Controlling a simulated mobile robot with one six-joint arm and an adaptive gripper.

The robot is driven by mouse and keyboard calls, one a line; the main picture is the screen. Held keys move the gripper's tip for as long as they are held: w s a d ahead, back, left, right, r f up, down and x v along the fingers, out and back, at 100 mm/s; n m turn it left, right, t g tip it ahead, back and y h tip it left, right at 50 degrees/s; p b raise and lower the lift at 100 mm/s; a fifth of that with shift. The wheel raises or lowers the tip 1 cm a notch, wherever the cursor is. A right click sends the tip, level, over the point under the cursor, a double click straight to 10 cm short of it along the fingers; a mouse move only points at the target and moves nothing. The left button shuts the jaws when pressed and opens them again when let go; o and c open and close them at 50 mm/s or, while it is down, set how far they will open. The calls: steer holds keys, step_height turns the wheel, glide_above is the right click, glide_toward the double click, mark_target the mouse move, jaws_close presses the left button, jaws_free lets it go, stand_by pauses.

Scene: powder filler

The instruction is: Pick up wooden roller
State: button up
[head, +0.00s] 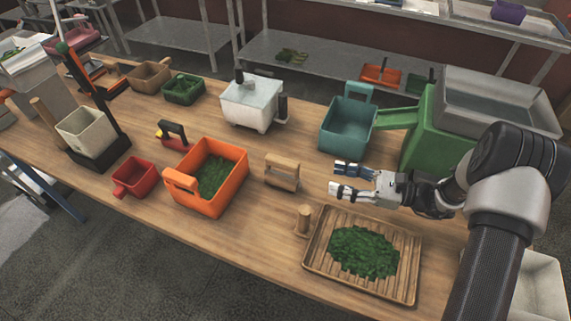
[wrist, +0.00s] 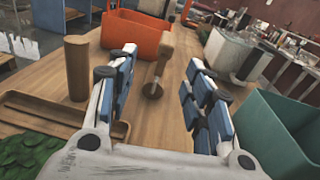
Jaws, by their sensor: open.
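The wooden roller (head: 282,172), a light brown piece with a handle bar, stands on the wooden table just right of the orange bin. In the wrist view the roller (wrist: 158,72) shows ahead, between the two fingers in the picture. My gripper (head: 338,179) is open and empty. It is to the right of the roller, pointing left toward it, with a gap between the fingertips and the roller. In the wrist view the open fingers (wrist: 160,62) do not appear to touch it.
A wooden upright cylinder (head: 304,219) stands nearer the front edge, beside a slatted wooden tray (head: 312,262) with green leaves. A teal bin (head: 345,128) stands behind my gripper. Table between gripper and roller is clear.

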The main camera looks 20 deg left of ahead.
steer(key=w+f+m+t, duration=0.1)
steer(key=f, duration=0.1)
steer(key=b, duration=0.2)
glide_toward(282, 163)
steer(key=shift+y, duration=0.3)
steer(key=a, duration=0.1)
steer(key=w+a+f, duration=0.1)
steer(key=a, duration=0.1)
steer(key=w+a+f, duration=0.1)
steer(key=a, duration=0.1)
steer(key=shift+w+f, duration=0.1)
steer(key=shift+f, duration=0.05)
steer(key=a, duration=0.2)
steer(key=a+b, duration=0.1)
steer(key=a, duration=0.1)
steer(key=shift+s+a, duration=0.2)
steer(key=shift+s, duration=0.05)
steer(key=shift+w+a, duration=0.15)
steer(key=shift+a, duration=0.25)
steer(key=shift+r, duration=0.2)
steer(key=shift+c, duration=0.4)
jaws_close()
